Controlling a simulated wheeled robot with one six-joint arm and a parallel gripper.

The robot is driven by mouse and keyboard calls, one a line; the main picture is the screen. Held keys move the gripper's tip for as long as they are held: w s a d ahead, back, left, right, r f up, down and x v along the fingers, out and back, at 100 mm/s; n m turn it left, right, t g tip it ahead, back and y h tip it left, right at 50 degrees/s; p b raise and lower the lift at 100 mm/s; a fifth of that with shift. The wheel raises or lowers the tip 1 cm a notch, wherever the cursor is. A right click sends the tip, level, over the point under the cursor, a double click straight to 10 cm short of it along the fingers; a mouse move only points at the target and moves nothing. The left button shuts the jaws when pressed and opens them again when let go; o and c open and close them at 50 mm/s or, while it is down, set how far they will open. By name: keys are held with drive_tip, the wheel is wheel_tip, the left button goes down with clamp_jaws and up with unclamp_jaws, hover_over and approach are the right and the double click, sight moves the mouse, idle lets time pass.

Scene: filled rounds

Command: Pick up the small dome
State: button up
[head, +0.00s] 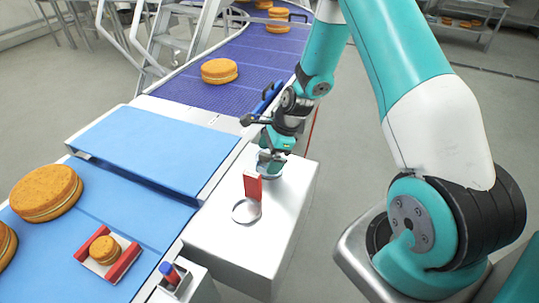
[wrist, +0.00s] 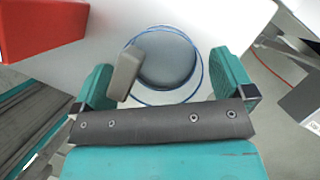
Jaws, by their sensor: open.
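My gripper (head: 270,158) is open and points down over the far part of the white counter. In the wrist view its two teal fingers (wrist: 163,85) stand apart, with a grey block-like handle (wrist: 123,72) between them, nearer the left finger. Under the handle is a round, see-through, bluish dome (wrist: 170,65) with a thin blue rim. In the head view this dome (head: 270,174) is mostly hidden by my gripper. A second round clear cover (head: 246,212) with a silvery rim and a red upright handle (head: 252,186) stands nearer on the counter.
The red handle also shows close by in the wrist view (wrist: 35,28). Left of the white counter (head: 265,245) is a blue belt (head: 140,205) with filled rounds and a small red-sided holder (head: 126,263) bearing a round. A purple conveyor (head: 190,92) carries more rounds behind.

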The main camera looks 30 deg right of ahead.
drive_tip(key=shift+w+a+f, duration=0.1)
drive_tip(key=shift+a+f, duration=0.15)
drive_tip(key=shift+f, duration=0.35)
drive_tip(key=c, duration=0.7)
drive_tip(key=shift+r, duration=0.1)
